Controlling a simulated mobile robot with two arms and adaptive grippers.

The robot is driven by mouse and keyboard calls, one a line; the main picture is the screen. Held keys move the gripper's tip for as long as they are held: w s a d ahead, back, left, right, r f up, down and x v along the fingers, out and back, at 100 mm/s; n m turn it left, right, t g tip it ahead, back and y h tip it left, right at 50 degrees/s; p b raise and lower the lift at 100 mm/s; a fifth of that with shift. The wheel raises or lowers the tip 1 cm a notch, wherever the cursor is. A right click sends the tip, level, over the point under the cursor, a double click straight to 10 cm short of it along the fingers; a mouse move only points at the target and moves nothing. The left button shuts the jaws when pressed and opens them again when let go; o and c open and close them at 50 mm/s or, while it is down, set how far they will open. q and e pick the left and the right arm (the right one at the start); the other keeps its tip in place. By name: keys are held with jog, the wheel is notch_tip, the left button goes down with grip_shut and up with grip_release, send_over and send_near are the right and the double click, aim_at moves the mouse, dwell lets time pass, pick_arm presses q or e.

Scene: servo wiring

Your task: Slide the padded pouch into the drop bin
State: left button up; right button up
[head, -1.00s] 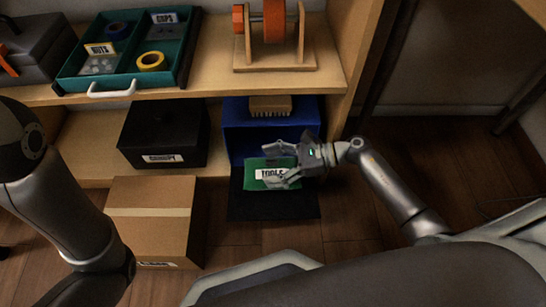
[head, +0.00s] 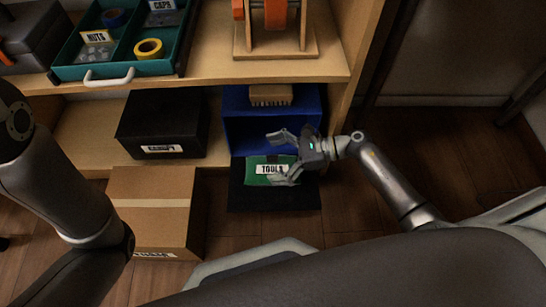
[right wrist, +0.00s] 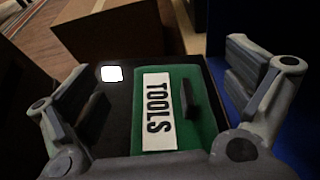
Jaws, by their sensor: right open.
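The padded pouch (head: 256,170) is green with a white TOOLS label. It lies over the dark panel in front of the blue bin (head: 237,137), apparently the drop bin, outside its opening. My right gripper (head: 281,158) is open, with its fingers spread above and beside the pouch. In the right wrist view the pouch (right wrist: 203,118) shows between the open fingers (right wrist: 160,75), with a gap on both sides. Whether it rests flat on the panel is hard to tell. My left arm shows at the left, but its gripper is out of view.
The dark panel (head: 275,198) extends forward from the bin. A brush-like block (head: 270,95) sits at the bin's top. A black box labelled CANOPY (head: 160,122) stands left, with a cardboard box (head: 150,225) before it. The wooden shelf (head: 210,70) overhangs behind.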

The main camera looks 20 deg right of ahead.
jog(key=v, duration=0.7)
jog(key=shift+s+d+r, duration=0.1)
jog(key=shift+d+r, duration=0.05)
jog(key=shift+d, duration=0.1)
